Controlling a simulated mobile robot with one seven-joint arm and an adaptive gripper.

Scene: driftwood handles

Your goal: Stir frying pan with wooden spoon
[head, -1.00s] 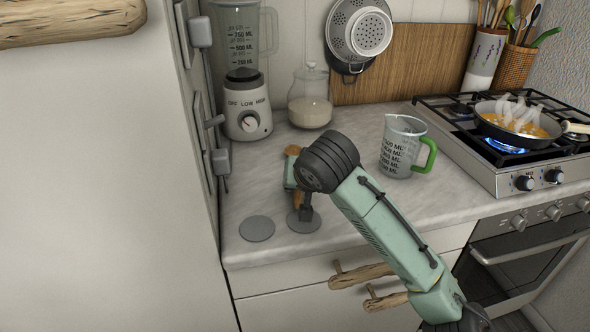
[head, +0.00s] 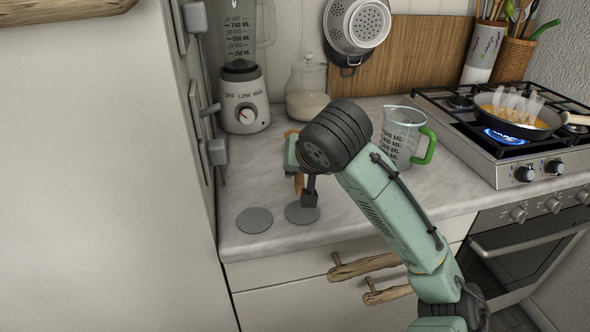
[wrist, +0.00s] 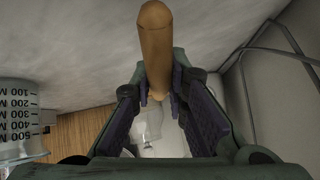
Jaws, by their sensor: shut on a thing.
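The frying pan (head: 532,132) sits on the stove at the right of the head view, with orange food and white steam in it. A blue flame burns under it. In the wrist view, the wooden spoon (wrist: 155,45) shows as a rounded brown wooden end. My gripper (wrist: 161,98) is shut on it. In the head view, part of the spoon (head: 298,182) shows as a strip of wood beside my wrist, above the counter at the left, well away from the pan. My fingertips are mostly hidden there by my own arm.
A measuring jug (head: 398,140) with a green handle stands between my arm and the stove (head: 505,165). A blender (head: 244,100) and a glass jar (head: 306,90) stand behind. Two grey discs lie near the counter's front edge. A tall pale cabinet side (head: 90,170) bounds the left.

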